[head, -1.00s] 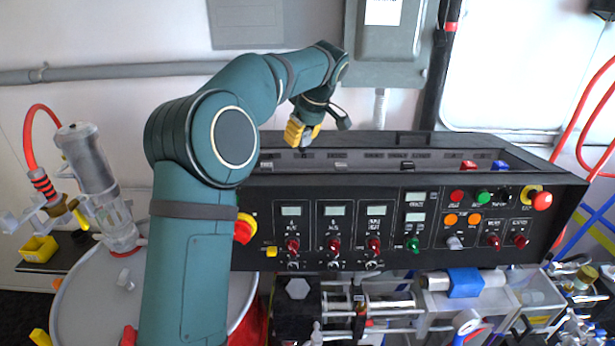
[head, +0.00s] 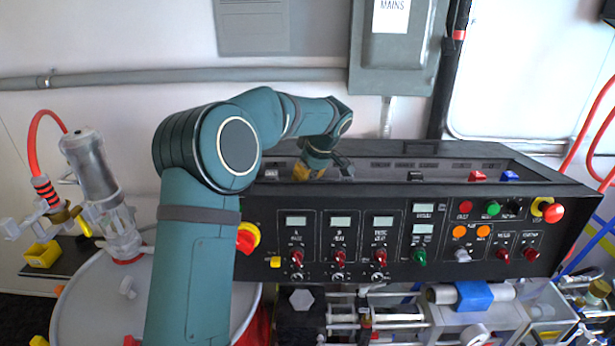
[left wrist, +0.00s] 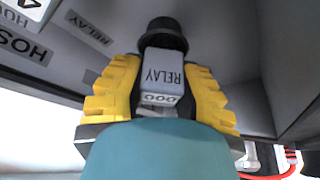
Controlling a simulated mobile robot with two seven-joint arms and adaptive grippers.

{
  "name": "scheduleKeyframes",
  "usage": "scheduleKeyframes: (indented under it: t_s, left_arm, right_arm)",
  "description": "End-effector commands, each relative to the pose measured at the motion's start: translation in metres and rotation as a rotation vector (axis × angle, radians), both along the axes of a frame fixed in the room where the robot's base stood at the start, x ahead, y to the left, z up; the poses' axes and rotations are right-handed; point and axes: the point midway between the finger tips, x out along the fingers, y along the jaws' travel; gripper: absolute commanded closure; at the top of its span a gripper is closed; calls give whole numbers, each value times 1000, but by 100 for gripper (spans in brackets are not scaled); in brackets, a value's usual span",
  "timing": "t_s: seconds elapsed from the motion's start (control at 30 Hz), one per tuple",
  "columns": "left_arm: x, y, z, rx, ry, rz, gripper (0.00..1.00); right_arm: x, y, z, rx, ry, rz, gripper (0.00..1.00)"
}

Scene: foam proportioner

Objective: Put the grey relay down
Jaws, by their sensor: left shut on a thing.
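The grey relay (left wrist: 162,78), a small block marked RELAY, sits between the two yellow fingers of my left gripper (left wrist: 160,92) in the left wrist view. The fingers touch both its sides. In the head view my left gripper (head: 312,170) reaches down into the open recess in the top of the black console (head: 400,200). The relay cannot be made out there, and whether it touches the recess floor is not clear. My right gripper is not in view.
A black round part (left wrist: 163,35) is just beyond the relay. A RELAY label (left wrist: 88,28) lies to its left. The console's front rim borders the recess.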

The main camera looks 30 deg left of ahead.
Motion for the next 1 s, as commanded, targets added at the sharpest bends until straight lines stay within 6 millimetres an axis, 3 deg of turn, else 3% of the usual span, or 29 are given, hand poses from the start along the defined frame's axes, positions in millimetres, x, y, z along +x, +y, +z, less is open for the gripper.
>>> scheduleKeyframes:
  t_s: [0.47,0.5,0.53,1.0]
  left_arm:
    - [0,0,-9,0,-1,1,100]
    - [0,0,-7,0,-1,1,53]
    - [0,0,-7,0,-1,1,45]
    - [0,-1,3,0,-3,1,45]
  right_arm:
    - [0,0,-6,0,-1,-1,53]
    - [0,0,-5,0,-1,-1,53]
    - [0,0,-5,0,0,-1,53]
    - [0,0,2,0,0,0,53]
